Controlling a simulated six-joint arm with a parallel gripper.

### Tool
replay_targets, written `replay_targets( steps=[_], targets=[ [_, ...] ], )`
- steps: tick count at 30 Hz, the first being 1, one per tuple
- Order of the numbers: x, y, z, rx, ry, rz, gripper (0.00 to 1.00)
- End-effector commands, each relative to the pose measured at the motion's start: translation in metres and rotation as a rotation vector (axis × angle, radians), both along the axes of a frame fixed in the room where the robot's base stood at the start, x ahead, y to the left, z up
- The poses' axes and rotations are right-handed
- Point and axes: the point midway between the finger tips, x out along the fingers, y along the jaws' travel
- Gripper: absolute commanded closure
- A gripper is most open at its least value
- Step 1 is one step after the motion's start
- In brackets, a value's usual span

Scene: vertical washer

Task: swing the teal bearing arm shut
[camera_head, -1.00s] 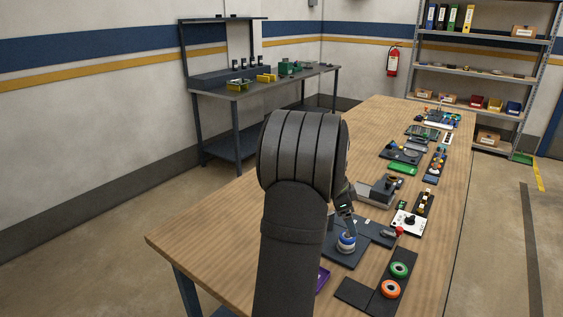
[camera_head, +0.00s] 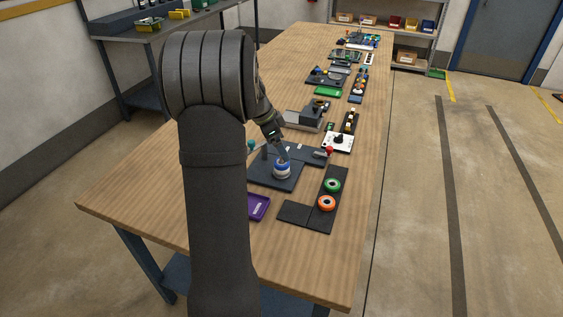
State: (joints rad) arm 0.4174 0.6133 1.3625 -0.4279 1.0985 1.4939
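A small teal piece (camera_head: 250,145), apparently part of the teal bearing arm, shows just right of my forearm, at the left rear of a dark base plate (camera_head: 262,183). The rest of that arm is too small or hidden to make out, so I cannot tell how far it is swung. A blue and white ringed cylinder (camera_head: 282,171) stands upright on the plate. My gripper (camera_head: 284,154) points down over or just behind the cylinder, to the right of the teal piece. Its fingers are too small to tell if they are open or touching anything.
A dark rack with a green ring (camera_head: 332,185) and an orange ring (camera_head: 327,203) lies to the right. A purple tray (camera_head: 258,207) lies in front. A red-knobbed lever (camera_head: 329,150) and a white board (camera_head: 338,143) are behind right. More fixtures line the wooden table (camera_head: 150,200).

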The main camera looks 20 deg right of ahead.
Motion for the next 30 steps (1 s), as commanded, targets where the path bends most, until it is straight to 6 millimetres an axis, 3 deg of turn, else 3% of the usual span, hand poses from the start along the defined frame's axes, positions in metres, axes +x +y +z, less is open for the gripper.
replay_targets(
  steps=[13, 14, 17, 20, 30],
  targets=[
    [0.000, 0.000, 0.000, 0.000, 0.000, 0.000, 0.12],
    [0.000, 0.000, 0.000, 0.000, 0.000, 0.000, 0.14],
    [0.003, 0.000, 0.004, 0.006, -0.009, -0.023, 0.34],
    [0.015, 0.003, 0.021, 0.033, -0.050, -0.126, 0.53],
    [0.068, 0.048, 0.134, 0.272, -0.208, -0.693, 0.55]
  ],
)
